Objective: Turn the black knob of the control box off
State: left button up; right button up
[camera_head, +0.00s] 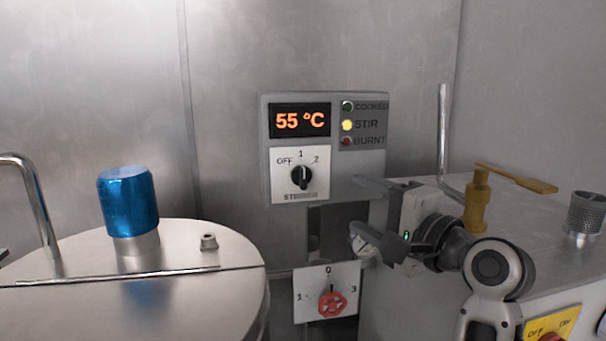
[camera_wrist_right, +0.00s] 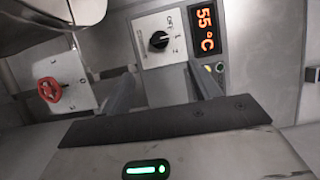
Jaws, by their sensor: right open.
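The grey control box (camera_head: 325,145) is on the steel wall, its display reading 55 °C and its yellow STIR lamp lit. Its black knob (camera_head: 302,177) sits on a white plate marked OFF, 1 and 2, and its pointer appears to be up at 1. My right gripper (camera_head: 355,208) is open and empty, to the right of and a little below the knob. In the right wrist view the knob (camera_wrist_right: 158,41) shows beyond the gap between the open fingers (camera_wrist_right: 162,70), apart from them. My left gripper is out of view.
A red valve wheel (camera_head: 332,304) on a white plate is below the box. A steel drum (camera_head: 190,245) with a blue-capped part (camera_head: 128,200) stands left. A brass valve (camera_head: 478,200) and a mesh cylinder (camera_head: 584,215) are on the right counter.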

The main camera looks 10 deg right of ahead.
aim_at(307, 180)
jog(key=b+x, duration=0.4)
jog(key=x, duration=0.9)
jog(key=shift+w+a, duration=0.3)
jog(key=shift+w, duration=0.05)
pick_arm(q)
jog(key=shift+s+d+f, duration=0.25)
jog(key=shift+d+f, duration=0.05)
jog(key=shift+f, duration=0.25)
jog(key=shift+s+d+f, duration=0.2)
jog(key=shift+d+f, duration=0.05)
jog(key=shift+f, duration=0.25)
pick_arm(e)
jog(key=shift+w+a, duration=0.2)
jog(key=shift+w, duration=0.3)
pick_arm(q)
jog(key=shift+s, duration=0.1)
pick_arm(e)
jog(key=c, duration=1)
